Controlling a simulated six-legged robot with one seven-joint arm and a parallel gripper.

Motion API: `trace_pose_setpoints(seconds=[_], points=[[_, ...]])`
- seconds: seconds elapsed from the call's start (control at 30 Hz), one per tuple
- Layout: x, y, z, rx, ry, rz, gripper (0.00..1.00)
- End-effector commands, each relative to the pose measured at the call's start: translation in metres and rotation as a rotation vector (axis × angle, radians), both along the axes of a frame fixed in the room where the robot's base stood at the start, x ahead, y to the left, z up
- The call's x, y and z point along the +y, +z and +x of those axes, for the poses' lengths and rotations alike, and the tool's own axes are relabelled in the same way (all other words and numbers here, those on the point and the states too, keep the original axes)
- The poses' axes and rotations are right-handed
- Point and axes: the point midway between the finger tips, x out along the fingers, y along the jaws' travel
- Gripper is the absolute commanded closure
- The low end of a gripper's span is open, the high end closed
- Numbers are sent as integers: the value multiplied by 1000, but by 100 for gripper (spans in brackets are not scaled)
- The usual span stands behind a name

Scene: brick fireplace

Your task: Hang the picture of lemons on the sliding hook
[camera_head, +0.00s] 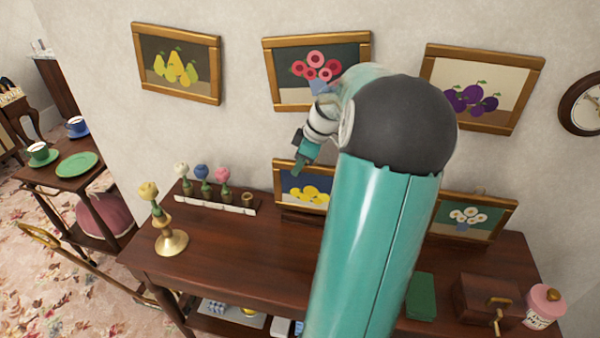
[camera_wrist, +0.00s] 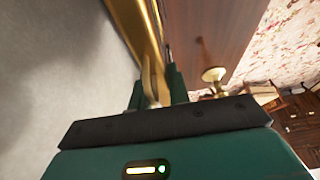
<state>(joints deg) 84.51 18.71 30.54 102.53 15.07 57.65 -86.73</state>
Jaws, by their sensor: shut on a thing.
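The picture of lemons (camera_head: 309,194) has a gold frame and a dark blue ground with yellow lemons. It stands nearly upright against the wall at the back of the dark wooden table, and my arm covers its right part. My gripper (camera_head: 301,167) is at its top edge. In the wrist view, my gripper (camera_wrist: 159,92) is shut on a pale tab at the edge of the gold frame (camera_wrist: 128,22). I cannot make out a sliding hook in either view.
Pictures of pears (camera_head: 177,65), pink flowers (camera_head: 300,93) and plums (camera_head: 473,104) hang above. A daisy picture (camera_head: 477,222) leans at right. A brass candlestick-like stand (camera_head: 171,242) and a flower rack (camera_head: 216,200) stand at left. A wooden box (camera_head: 485,300) is at front right.

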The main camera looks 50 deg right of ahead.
Motion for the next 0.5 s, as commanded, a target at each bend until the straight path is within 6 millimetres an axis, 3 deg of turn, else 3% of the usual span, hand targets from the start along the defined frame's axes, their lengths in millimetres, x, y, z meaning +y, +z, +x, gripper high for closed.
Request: trace_pose_setpoints(seconds=[0.23,0.5], points=[[-6,-33,1,1,0,2,100],[-6,-34,1,0,0,0,100]])
